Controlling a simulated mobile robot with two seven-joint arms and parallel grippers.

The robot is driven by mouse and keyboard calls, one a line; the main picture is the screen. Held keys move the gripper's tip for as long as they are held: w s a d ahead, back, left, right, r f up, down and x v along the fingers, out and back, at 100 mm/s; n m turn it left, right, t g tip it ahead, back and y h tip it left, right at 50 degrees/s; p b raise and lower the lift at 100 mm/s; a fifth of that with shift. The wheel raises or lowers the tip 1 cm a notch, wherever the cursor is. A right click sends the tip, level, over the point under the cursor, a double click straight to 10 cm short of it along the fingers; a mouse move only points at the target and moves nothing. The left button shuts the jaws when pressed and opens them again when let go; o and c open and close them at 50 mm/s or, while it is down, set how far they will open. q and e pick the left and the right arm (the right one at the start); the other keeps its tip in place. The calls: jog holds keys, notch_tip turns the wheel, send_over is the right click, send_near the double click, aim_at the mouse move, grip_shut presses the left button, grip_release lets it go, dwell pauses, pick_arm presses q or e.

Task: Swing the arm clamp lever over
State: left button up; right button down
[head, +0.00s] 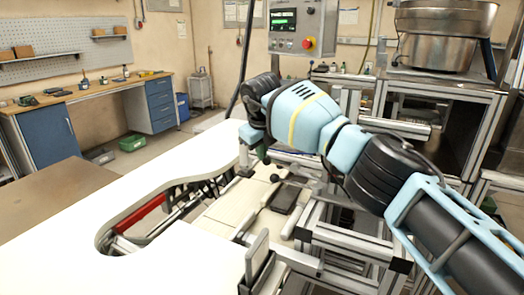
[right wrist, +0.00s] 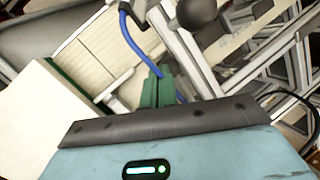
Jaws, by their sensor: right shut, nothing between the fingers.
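My right arm reaches in from the lower right of the head view. Its gripper (head: 263,155) points down over the machine frame, partly hidden by its own wrist. In the right wrist view its green fingers (right wrist: 160,90) are together with nothing between them. A dark ball knob (head: 274,178), which looks like the end of the clamp lever, is just below and right of the fingers in the head view. A ball knob (right wrist: 198,14) shows at the top of the right wrist view, apart from the fingers. The lever's pivot is not clear. My left gripper is out of view.
A blue hose (right wrist: 137,42) curves down close to the fingers in the right wrist view. A white tabletop (head: 150,185) with a curved cutout lies to the left. Metal framing (head: 350,250) is below the arm. A control panel (head: 296,28) stands behind.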

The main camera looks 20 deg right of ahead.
jog(key=v, duration=0.7)
jog(key=shift+s+r, duration=0.2)
jog(key=shift+r, duration=0.15)
